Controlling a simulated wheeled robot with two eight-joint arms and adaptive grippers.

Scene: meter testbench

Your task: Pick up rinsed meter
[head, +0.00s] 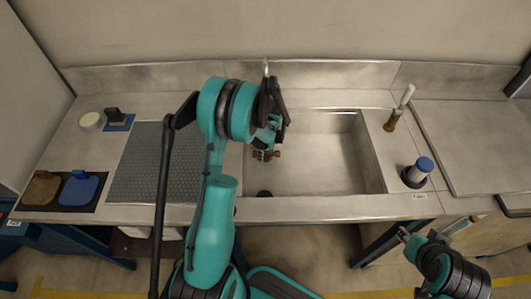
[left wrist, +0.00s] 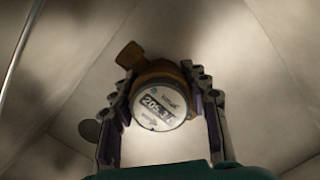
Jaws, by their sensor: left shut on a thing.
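The meter (left wrist: 158,105) has a round white dial with a dark number window and a brass-coloured body. In the left wrist view it sits between the two fingers of my left gripper (left wrist: 163,108), which is shut on it. In the head view my left gripper (head: 268,140) is over the left part of the sink (head: 320,165), and only a brown bit of the meter (head: 265,155) shows below it. The arm hides the rest. My right gripper (head: 405,236) is at the lower right, in front of the bench, and its fingers are too small to read.
A grey ribbed mat (head: 135,165) lies left of the sink. The sink's right part is clear.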

